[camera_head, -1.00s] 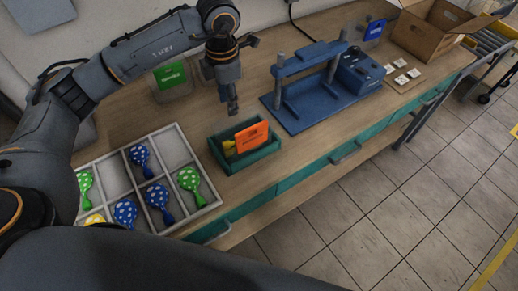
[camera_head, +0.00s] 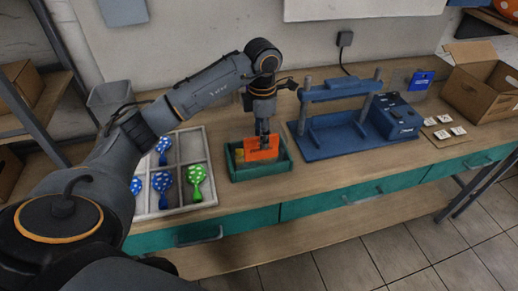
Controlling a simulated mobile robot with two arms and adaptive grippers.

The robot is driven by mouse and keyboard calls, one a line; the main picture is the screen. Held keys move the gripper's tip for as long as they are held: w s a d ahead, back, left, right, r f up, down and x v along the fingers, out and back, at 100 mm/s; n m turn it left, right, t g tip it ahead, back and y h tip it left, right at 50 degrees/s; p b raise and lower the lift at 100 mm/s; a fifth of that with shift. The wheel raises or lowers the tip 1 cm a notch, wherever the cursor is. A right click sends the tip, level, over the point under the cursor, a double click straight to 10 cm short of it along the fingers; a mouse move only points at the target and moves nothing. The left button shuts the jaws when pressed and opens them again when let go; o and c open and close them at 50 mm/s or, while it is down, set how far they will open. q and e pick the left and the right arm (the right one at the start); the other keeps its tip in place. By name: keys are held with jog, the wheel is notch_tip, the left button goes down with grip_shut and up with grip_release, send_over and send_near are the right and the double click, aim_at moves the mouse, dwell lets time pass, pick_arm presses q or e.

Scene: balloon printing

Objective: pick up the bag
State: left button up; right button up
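The orange bag (camera_head: 258,153) stands in a small green open box (camera_head: 279,167) on the wooden table. A small yellow thing (camera_head: 239,155) sits beside it in the box. My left gripper (camera_head: 264,138) points straight down, with its fingertips at the bag's top edge. The fingertips are too small to tell whether they are open or shut on the bag. My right gripper is not in view.
A white divided tray (camera_head: 208,181) with blue and green spotted balloons lies left of the box. A blue press (camera_head: 338,138) stands to the right, with a cardboard box (camera_head: 484,93) beyond. The table's front edge is close to the green box.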

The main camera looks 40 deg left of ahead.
aim_at(262, 158)
pick_arm(q)
jog(key=shift+d+f, duration=0.15)
jog(key=shift+f, duration=0.4)
notch_tip(262, 158, down, 4)
jog(key=shift+f+p, duration=0.25)
jog(key=shift+p, duration=0.95)
jog(key=shift+f, duration=0.25)
jog(key=shift+w, duration=0.1)
jog(key=shift+c, duration=0.4)
grip_shut()
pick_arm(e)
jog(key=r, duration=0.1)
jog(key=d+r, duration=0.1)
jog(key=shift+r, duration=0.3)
